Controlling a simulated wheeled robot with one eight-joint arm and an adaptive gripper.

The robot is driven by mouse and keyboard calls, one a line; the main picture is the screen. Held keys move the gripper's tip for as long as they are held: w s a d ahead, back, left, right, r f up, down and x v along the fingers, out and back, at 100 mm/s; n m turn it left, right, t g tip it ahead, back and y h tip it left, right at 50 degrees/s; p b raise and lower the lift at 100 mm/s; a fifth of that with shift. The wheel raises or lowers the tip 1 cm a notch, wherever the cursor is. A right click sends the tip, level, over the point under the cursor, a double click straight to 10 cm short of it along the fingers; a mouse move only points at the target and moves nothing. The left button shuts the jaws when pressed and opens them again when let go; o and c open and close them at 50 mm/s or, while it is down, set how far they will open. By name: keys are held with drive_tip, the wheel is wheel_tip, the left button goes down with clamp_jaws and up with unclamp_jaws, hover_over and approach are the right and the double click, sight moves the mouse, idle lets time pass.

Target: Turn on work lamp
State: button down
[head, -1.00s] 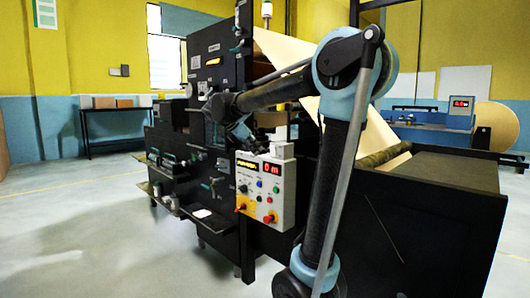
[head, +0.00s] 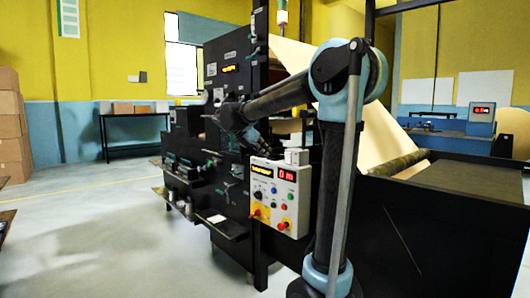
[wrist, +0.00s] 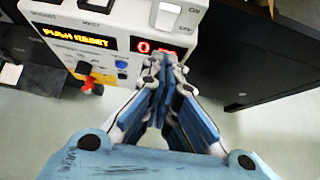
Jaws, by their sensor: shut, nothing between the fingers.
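In the wrist view my gripper (wrist: 162,68) is shut and empty, its fingertips in front of the control box's display edge. The light grey control box (wrist: 60,20) shows an amber "PUSH RESET" display, a red digit display, a blue button and a red-and-yellow knob. A white rocker switch (wrist: 168,15) marked "ON" is at the box's top, just beyond the fingertips. I cannot tell whether they touch the box. In the head view the control box (head: 277,190) hangs on the black machine, with my gripper (head: 262,149) above it. No work lamp can be clearly identified.
The black machine (head: 222,130) fills the middle, with a kraft paper web (head: 385,120) running over it to the right. A dark table (head: 135,116) and stacked cartons (head: 9,125) stand at the left. The pale floor (head: 110,235) at the front left is clear.

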sight(287, 161)
drive_tip(key=shift+w+d+f, duration=0.6)
drive_tip(key=shift+w+d, duration=0.3)
drive_tip(key=shift+d, duration=0.4)
drive_tip(key=shift+w+d+f, duration=0.6)
drive_tip(key=shift+w+d, duration=0.35)
drive_tip(key=shift+d, duration=0.3)
drive_tip(key=shift+w+d+f, duration=0.6)
drive_tip(key=shift+w+d, duration=0.3)
drive_tip(key=shift+d, duration=0.4)
